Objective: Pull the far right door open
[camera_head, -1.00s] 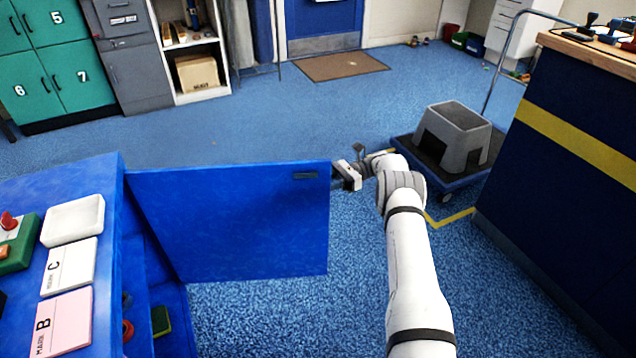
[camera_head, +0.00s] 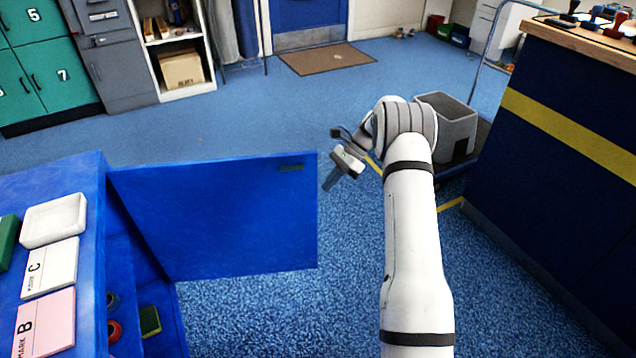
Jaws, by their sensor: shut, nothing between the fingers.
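The blue door (camera_head: 220,220) stands swung out wide from the blue cabinet (camera_head: 85,190) at the left, roughly square to its side.
A white tray (camera_head: 54,220), a white card C (camera_head: 50,267) and a pink card B (camera_head: 46,321) lie on the cabinet top. The floor (camera_head: 250,110) behind the door is clear.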

